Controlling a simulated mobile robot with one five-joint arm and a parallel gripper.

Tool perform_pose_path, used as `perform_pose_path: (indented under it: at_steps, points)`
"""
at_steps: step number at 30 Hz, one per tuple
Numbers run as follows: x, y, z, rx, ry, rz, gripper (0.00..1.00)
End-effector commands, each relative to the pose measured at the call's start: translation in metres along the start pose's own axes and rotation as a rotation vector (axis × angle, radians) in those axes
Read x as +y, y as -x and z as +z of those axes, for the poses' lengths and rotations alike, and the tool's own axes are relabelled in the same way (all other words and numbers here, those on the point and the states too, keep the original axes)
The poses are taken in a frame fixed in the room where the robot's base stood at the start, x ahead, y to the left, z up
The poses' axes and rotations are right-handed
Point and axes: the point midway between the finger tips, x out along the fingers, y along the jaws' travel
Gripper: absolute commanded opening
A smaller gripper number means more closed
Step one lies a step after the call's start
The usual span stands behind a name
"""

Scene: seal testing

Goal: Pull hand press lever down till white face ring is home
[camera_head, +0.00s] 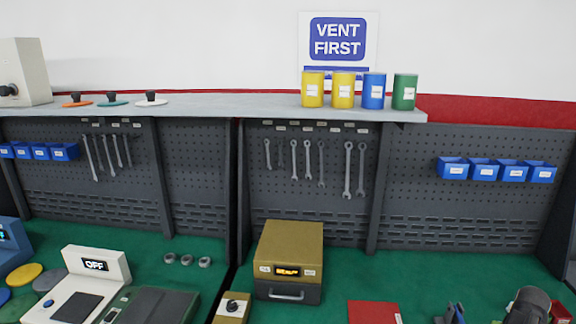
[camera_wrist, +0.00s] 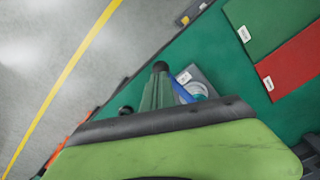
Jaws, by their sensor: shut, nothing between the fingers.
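In the wrist view, a green upright post with a black top (camera_wrist: 160,68) stands on the green bench; it looks like the hand press. A pale ring-like part (camera_wrist: 197,91) shows beside it, by a blue strip (camera_wrist: 182,91); I cannot tell whether it is the white face ring or how it is seated. A small dark knob (camera_wrist: 125,110) left of the post may be the lever's end. My gripper (camera_wrist: 165,122), lime green with a dark edge, fills the bottom of the wrist view, shut and empty. It hides the lower press, and contact is unclear.
In the wrist view, a red panel (camera_wrist: 295,62) and a green panel (camera_wrist: 265,22) lie at upper right.

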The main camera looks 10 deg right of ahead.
Motion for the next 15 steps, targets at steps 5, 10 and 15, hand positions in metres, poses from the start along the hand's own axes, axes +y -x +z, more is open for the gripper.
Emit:
perform_pose_path:
  at_steps: [5, 10, 15]
  points:
    - [0.000, 0.022, 0.000, 0.000, 0.000, 0.000, 0.00]
    - [0.000, 0.038, 0.000, 0.000, 0.000, 0.000, 0.00]
    - [0.000, 0.053, 0.000, 0.000, 0.000, 0.000, 0.00]
